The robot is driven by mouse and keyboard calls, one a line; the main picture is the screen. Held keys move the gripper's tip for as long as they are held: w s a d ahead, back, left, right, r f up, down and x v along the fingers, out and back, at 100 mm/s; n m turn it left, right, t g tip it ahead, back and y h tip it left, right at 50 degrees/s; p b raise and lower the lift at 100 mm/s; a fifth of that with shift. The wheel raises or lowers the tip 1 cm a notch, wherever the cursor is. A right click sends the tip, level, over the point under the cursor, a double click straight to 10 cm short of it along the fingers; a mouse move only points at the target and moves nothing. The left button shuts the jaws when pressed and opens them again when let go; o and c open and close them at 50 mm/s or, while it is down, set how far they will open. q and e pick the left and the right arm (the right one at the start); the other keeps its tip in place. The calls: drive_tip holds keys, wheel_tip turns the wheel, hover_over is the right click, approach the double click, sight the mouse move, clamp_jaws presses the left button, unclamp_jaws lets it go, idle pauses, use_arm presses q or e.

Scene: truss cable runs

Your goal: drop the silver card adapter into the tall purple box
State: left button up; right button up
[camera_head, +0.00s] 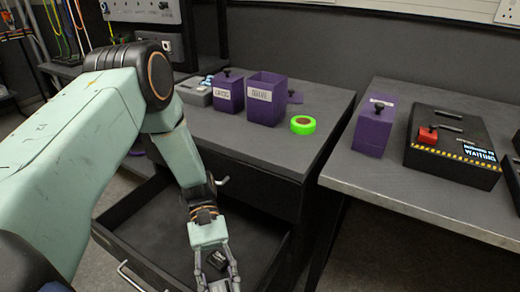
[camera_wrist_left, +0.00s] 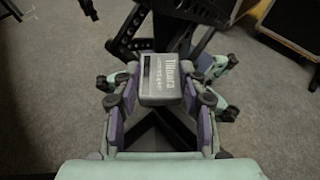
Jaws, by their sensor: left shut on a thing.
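My left gripper (camera_head: 216,268) is low in front of the open drawer's interior, at the bottom of the head view. In the left wrist view its fingers (camera_wrist_left: 165,100) are shut on the silver card adapter (camera_wrist_left: 167,78), a grey block with white lettering and a dark slot. The tall purple box (camera_head: 266,102) stands on the dark cabinet top, open at the top, with a white label on its front. It is above and beyond the gripper, to its right. My right gripper is in neither view.
A shorter purple box (camera_head: 229,93) with a knobbed lid stands left of the tall one. A green tape roll (camera_head: 303,125) lies to its right. The drawer (camera_head: 150,225) is pulled out. The right-hand table holds another purple box (camera_head: 372,132) and a black panel (camera_head: 452,145).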

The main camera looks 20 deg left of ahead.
use_arm(q)
drive_tip(key=w+d+r+n+t+h+b, duration=0.1)
drive_tip(key=w+r+n+t+b, duration=0.1)
drive_tip(key=w+n+t, duration=0.4)
drive_tip(key=w+d+r+n+t+h+b, duration=0.1)
drive_tip(key=w+r+n+t, duration=0.3)
drive_tip(key=n+t, duration=0.6)
drive_tip(key=shift+w+d+t+b, duration=0.55)
drive_tip(key=shift+w+t+b, duration=0.35)
drive_tip(key=shift+w, duration=0.25)
